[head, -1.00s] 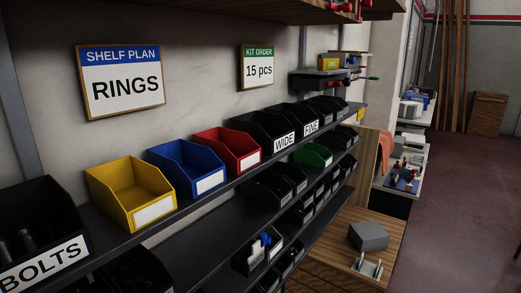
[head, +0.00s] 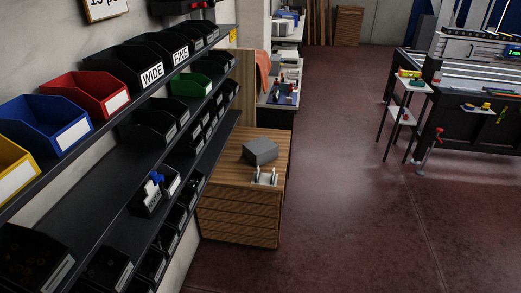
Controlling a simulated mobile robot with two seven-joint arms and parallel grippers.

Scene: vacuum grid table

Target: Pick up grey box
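A grey box (head: 260,151) sits on top of a wooden drawer cabinet (head: 238,222), past the end of the shelves in the head view. It is a plain, dark grey block. A small light metal piece with upright parts (head: 265,177) stands in front of it, near the cabinet's front edge. Neither of my grippers shows in the head view.
Black shelves (head: 85,200) with yellow, blue (head: 45,125), red (head: 92,95), green (head: 192,84) and black bins run along the left wall. The dark red floor (head: 345,190) is open right of the cabinet. A black workbench (head: 470,120) and small side stand (head: 405,112) are at the right.

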